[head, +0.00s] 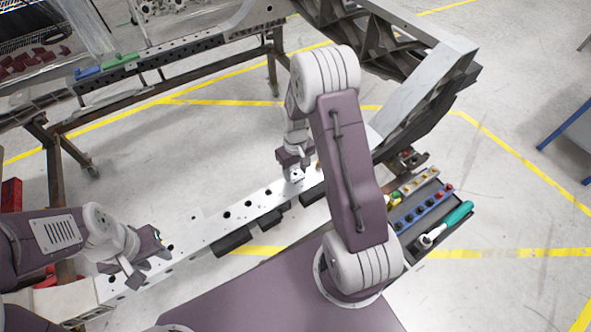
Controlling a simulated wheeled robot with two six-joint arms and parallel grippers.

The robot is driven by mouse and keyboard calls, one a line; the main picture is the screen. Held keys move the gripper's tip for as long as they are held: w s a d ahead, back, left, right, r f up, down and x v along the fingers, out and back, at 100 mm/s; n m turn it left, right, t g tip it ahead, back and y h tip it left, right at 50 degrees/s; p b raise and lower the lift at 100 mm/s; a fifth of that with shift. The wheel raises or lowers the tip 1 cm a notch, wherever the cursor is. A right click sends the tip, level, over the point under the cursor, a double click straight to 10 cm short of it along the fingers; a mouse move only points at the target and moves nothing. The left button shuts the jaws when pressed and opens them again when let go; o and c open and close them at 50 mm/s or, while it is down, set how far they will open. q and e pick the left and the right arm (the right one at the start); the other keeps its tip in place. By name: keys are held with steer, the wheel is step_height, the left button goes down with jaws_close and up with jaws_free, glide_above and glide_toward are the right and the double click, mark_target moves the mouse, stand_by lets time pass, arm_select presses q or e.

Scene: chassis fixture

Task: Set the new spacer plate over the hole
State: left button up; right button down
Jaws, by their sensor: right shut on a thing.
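My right gripper (296,171) is over the long pale chassis rail (205,232), pointing down, at about the rail's middle. It is shut on a small light-grey piece, which looks like the spacer plate (293,177), close to the rail's top face. I cannot tell whether the plate touches the rail. The rail has several dark round holes (227,214) along it; any hole under the plate is hidden. My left gripper (150,263) is over the rail's near left end. Its fingertips are too small and turned to tell whether it is open.
A dark tray (447,241) with a teal-handled tool (458,214) and coloured small parts lies to the right of my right arm. Dark blocks (233,243) sit along the rail's near side. A large metal frame (410,100) rises behind. My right forearm hides part of the rail.

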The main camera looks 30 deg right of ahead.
steer(key=shift+f+b, duration=0.35)
steer(key=shift+f, duration=0.4)
steer(key=shift+r+p, duration=0.1)
steer(key=shift+p, duration=0.3)
steer(key=shift+f, duration=0.45)
stand_by(0.3)
steer(key=c, duration=0.7)
jaws_free()
steer(key=shift+o, duration=0.2)
step_height(320, 180, up, 9)
steer(key=p, duration=0.8)
steer(key=shift+r, duration=0.2)
steer(key=shift+f, duration=0.15)
